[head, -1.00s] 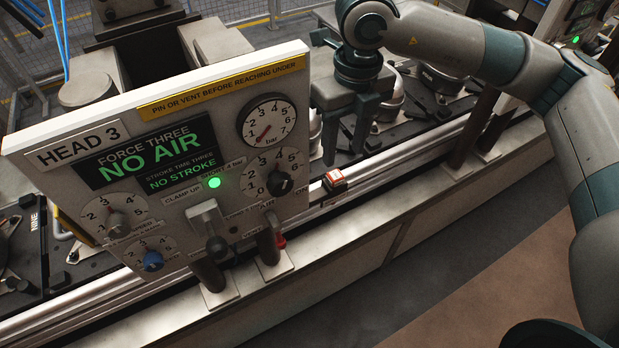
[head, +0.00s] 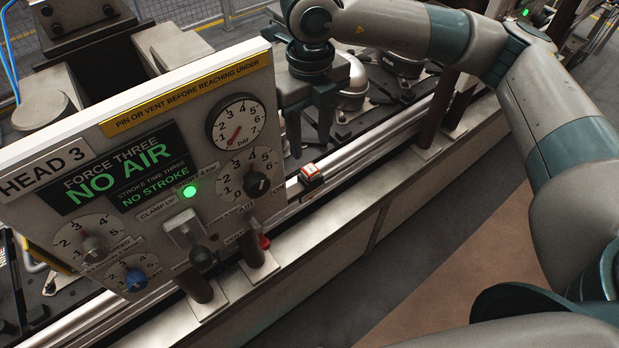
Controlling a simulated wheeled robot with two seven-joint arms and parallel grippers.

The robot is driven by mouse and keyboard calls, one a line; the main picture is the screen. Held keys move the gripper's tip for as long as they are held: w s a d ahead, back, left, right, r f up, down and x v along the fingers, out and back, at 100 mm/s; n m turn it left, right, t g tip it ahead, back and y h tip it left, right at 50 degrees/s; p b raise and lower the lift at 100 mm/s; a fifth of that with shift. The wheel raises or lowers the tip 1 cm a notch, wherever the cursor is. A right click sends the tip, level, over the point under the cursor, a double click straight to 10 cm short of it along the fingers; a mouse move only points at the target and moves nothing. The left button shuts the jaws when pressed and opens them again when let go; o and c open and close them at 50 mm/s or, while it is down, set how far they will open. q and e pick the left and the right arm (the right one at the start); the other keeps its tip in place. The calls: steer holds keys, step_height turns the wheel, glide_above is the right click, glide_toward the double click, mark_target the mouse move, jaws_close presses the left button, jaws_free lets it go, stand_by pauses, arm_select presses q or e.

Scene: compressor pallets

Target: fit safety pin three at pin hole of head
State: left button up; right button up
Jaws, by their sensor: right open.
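The head 3 panel (head: 118,222) stands at the left, tilted in the view. Its green display (head: 120,167) reads "NO AIR" and "NO STROKE", and a green lamp (head: 190,191) is lit. My right gripper (head: 309,132) is open and empty, with its fingers pointing down just right of the panel, over or behind the rail. I cannot make out safety pin three or the pin hole for certain. A small red-tipped part (head: 264,242) shows beside the post under the panel; I cannot tell what it is. My left gripper is not in view.
A small red-and-white block (head: 311,174) sits on the rail right of the panel. Dark posts (head: 432,117) rise from the bench edge farther right. Domed metal parts (head: 352,88) lie behind the gripper. The floor in front of the bench is clear.

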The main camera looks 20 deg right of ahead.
mark_target(310, 169)
steer(key=shift+f, duration=0.5)
step_height(310, 169, down, 6)
steer(key=b, duration=0.4)
steer(key=shift+r, duration=0.15)
steer(key=shift+f+b, duration=0.7)
steer(key=shift+b, duration=0.2)
steer(key=shift+b, duration=1)
jaws_close()
steer(key=shift+r, duration=0.25)
